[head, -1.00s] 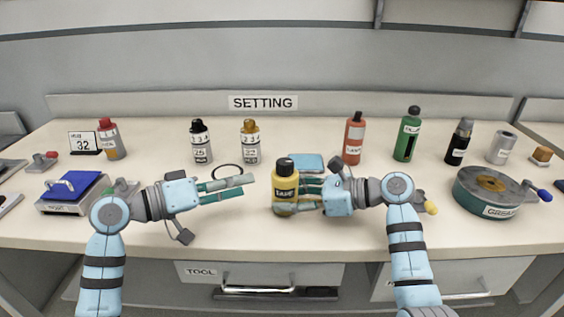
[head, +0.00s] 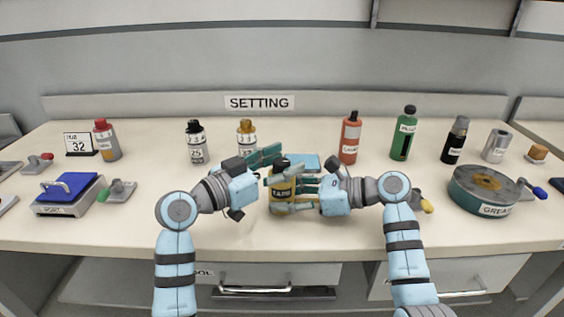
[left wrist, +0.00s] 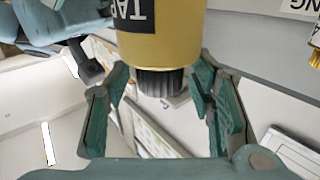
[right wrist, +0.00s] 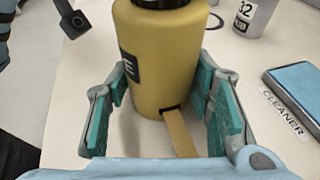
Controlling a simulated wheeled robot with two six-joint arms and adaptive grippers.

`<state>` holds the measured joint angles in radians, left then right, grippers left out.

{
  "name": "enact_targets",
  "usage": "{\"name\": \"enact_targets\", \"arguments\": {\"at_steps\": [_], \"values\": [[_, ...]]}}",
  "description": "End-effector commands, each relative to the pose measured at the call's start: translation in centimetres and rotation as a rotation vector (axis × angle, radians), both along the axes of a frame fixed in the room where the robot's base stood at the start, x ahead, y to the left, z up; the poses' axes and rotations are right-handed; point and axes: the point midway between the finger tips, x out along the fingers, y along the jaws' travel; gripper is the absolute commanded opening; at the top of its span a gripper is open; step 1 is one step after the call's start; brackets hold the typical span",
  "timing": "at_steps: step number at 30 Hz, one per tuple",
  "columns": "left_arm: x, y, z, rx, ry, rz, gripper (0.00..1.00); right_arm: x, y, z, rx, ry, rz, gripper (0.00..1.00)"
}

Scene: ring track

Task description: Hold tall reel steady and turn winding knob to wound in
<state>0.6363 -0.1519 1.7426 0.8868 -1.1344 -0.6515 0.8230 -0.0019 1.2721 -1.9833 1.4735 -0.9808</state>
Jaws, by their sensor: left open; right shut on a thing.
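The tall reel (head: 284,190) is a yellow cylinder labelled TAPE, standing upright near the table's middle front. It also shows in the right wrist view (right wrist: 165,60), with a tape strip (right wrist: 181,135) sticking out of a slot low on its side. My right gripper (head: 283,194) is shut on the reel's body from the right. The black ribbed winding knob (left wrist: 160,82) is on the reel's top. My left gripper (head: 275,166) is open above the reel, its fingers on either side of the knob with gaps between. In the head view the fingers partly hide the knob.
A blue flat pad (head: 309,161) lies just behind the reel. Bottles line the back, including an orange one (head: 350,140) and a green one (head: 404,138). A round grease tin (head: 470,205) is at right, a blue-topped block (head: 70,188) at left.

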Motion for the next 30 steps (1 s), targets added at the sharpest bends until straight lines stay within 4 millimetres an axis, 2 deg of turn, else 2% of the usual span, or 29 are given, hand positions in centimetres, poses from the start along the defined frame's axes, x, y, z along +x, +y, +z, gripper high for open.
{"name": "enact_targets", "arguments": {"at_steps": [3,12,22,30], "values": [[-0.02,0.02,0.0,0.0,0.0,0.0,0.48,-0.01,0.02,-0.02,0.0,0.001,0.001,0.32],[-0.03,0.04,0.0,-0.001,0.0,0.0,0.0,-0.02,0.0,-0.01,0.0,0.001,0.0,0.32],[0.03,-0.04,-0.13,0.002,0.003,-0.048,0.0,-0.01,0.0,-0.01,0.0,0.001,0.0,0.32],[0.08,-0.01,-0.2,0.004,0.008,-0.207,0.0,-0.03,0.03,0.02,0.001,0.0,0.001,0.32]]}}
